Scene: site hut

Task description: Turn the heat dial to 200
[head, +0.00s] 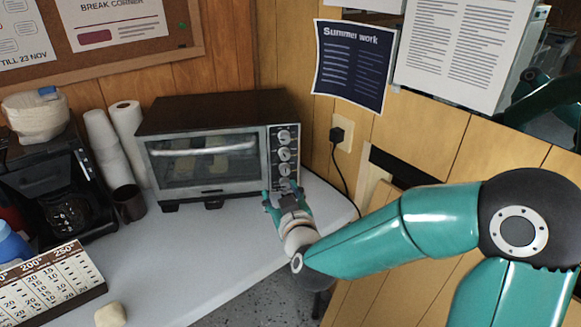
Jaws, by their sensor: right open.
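The toaster oven (215,140) stands on the light counter with its glass door closed. Its right-hand panel carries a column of round silver dials; the top dial (284,136), a middle dial (284,154) and a lower dial (284,170) show. Their markings are too small to read, so I cannot tell which is the heat dial or where it points. My right gripper (282,193) is open, with its fingers up in front of the bottom of the panel, and partly hides that area. I cannot tell whether it touches the oven. My left gripper is out of view.
Left of the oven stand a dark mug (129,204), stacked cups (104,145), a paper roll (127,130) and a black coffee maker (50,185). A temperature chart (55,280) and a pale block (110,315) are in front. The middle counter (190,250) is clear.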

